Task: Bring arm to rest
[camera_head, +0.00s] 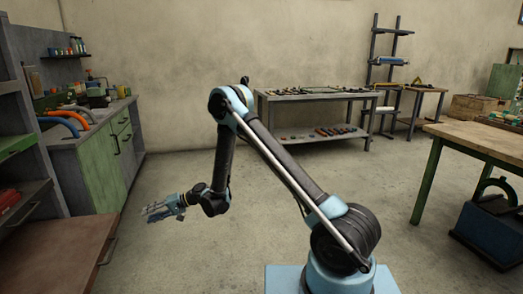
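My arm (285,165) rises from its light-blue base at the bottom right, goes up to an elbow, and bends down to the left. My gripper (150,211) is at the arm's end, low on the left, pointing left. It hangs over bare floor, in front of the green cabinet. No object shows in it. The fingers are small in the picture, and I cannot tell whether they are apart or closed.
A grey workbench (315,95) with tools is at the back. A wooden table (480,140) is at right, with a blue box (487,235) under it. Floor around the arm is clear.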

